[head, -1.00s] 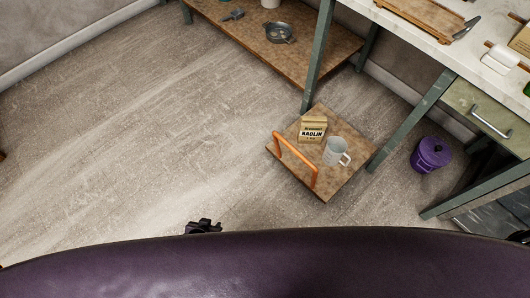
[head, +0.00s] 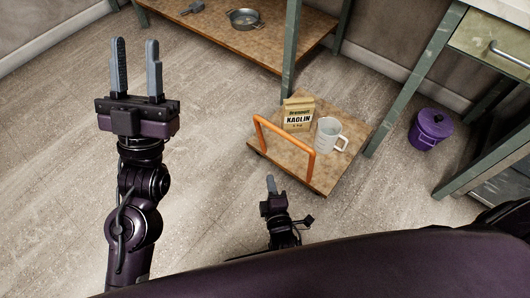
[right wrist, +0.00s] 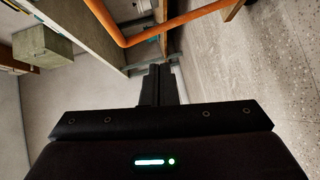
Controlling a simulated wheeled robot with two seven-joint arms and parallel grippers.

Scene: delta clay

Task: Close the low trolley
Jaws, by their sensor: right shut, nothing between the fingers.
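The low trolley (head: 328,172) is a brown board close to the floor, partly out from between the green-legged tables. Its orange handle (head: 284,137) stands up along its near left edge and also crosses the top of the right wrist view (right wrist: 128,39). A kaolin bag (head: 298,115) and a pale mug (head: 329,135) stand on it. My right gripper (head: 271,184) is shut and empty, just short of the handle on its near side, apparently not touching it. My left gripper (head: 136,45) is open and empty, well to the left above the floor.
A low shelf (head: 272,36) with a pan (head: 243,19) is at the back. A workbench leg (head: 405,96) rises just right of the trolley. A purple lidded bucket (head: 430,130) stands further right. Open floor lies to the left.

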